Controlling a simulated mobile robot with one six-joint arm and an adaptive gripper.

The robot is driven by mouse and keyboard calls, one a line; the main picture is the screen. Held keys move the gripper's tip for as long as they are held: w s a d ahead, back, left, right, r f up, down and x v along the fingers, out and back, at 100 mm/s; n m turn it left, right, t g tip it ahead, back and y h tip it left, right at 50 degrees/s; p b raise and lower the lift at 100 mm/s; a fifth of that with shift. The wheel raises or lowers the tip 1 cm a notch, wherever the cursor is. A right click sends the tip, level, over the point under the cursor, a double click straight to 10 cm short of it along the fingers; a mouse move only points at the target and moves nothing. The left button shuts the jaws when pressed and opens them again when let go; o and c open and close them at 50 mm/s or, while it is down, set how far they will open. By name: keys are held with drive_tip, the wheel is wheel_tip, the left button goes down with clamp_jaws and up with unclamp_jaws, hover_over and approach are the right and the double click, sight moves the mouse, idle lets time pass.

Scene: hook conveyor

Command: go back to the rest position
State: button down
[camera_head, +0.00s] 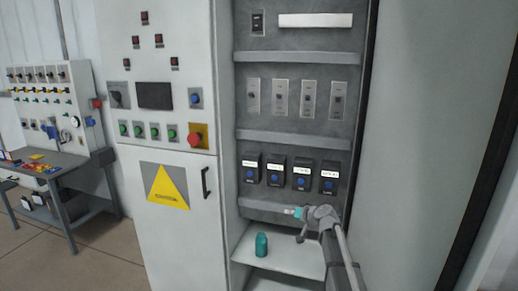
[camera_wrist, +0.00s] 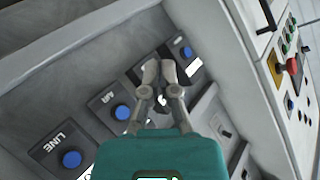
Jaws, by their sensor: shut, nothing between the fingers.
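My gripper (camera_head: 291,211) is in front of the open cabinet, below the row of black modules with blue buttons (camera_head: 301,175). Its arm comes in from the lower right. In the wrist view my gripper (camera_wrist: 159,70) has its fingers close together with nothing held, above its teal body. Behind the fingers are the modules, one labelled LINE (camera_wrist: 58,148) and one that seems to read AIR (camera_wrist: 112,104).
A control panel with a red button (camera_head: 194,139) is at left. A cabinet door (camera_head: 425,130) stands at right. A workbench (camera_head: 75,165) is far left.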

drive_tip(key=s+a+f+n+g+h, duration=0.1)
drive_tip(key=s+f+g+h, duration=0.2)
drive_tip(key=s, duration=0.6)
drive_tip(key=s+a+f+g, duration=0.1)
drive_tip(key=s+f+g, duration=0.3)
drive_tip(key=s, duration=0.6)
drive_tip(key=s+d+f+g+h, duration=0.1)
drive_tip(key=s+d+f+h, duration=0.1)
drive_tip(key=s, duration=0.5)
drive_tip(key=s+d+f+m+g+h, duration=0.1)
drive_tip(key=s+d+f+g+h, duration=0.1)
drive_tip(key=s, duration=0.6)
drive_tip(key=shift+s+d+f+g+h, duration=0.25)
drive_tip(key=shift+d+h, duration=0.35)
drive_tip(key=shift+d, duration=0.4)
